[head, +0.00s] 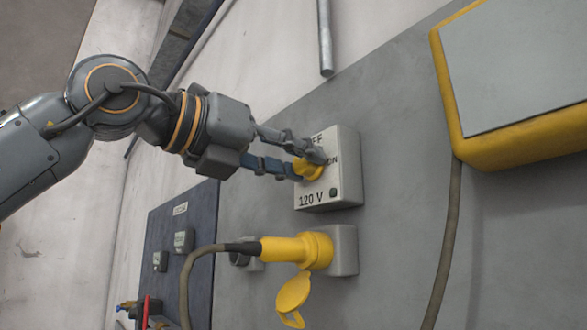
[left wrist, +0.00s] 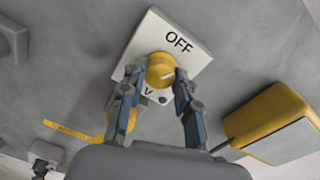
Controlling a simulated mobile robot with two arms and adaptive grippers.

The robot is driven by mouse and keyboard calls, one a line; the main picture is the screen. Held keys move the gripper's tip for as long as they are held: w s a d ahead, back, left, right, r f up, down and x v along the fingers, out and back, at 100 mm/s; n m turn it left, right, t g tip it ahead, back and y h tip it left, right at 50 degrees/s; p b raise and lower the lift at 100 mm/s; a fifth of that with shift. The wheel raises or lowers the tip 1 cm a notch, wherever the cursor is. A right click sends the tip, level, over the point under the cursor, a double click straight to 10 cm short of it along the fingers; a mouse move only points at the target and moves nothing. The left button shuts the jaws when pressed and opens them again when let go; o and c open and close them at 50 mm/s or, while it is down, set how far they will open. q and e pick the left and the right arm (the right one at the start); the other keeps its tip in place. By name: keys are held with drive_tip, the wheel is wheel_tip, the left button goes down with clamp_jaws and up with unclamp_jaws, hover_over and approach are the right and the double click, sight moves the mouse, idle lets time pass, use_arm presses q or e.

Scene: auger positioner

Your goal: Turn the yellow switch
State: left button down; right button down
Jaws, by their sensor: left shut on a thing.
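The yellow switch (head: 308,168) is a round knob on a light grey box (head: 345,180) marked OFF, ON and 120 V, fixed to the grey wall panel. My left gripper (head: 312,166) reaches it from the left and is shut on the knob, with a finger on each side. In the left wrist view the knob (left wrist: 160,72) sits between the fingertips, just below the word OFF. A pale mark shows on its face. The fingers hide part of the knob and the ON lettering in the head view. My right gripper is not in view.
A yellow plug (head: 295,250) with a cable and a hanging yellow cap (head: 293,292) sits in a socket below the box. A yellow-framed panel (head: 515,75) is at the upper right, with a cable hanging down. A dark blue board (head: 200,212) is at lower left.

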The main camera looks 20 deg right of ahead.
use_arm(q)
drive_tip(key=n, duration=0.2)
drive_tip(key=n+b, duration=0.1)
drive_tip(key=n, duration=0.1)
drive_tip(key=shift+a+r+n, duration=0.1)
drive_tip(key=shift+r+n, duration=0.1)
drive_tip(key=shift+n, duration=0.5)
drive_tip(key=c, duration=1.3)
unclamp_jaws()
drive_tip(key=o, duration=0.3)
drive_tip(key=shift+w, duration=0.1)
drive_tip(key=shift+f, duration=0.1)
drive_tip(key=v, duration=1.1)
drive_tip(key=shift+a, duration=0.45)
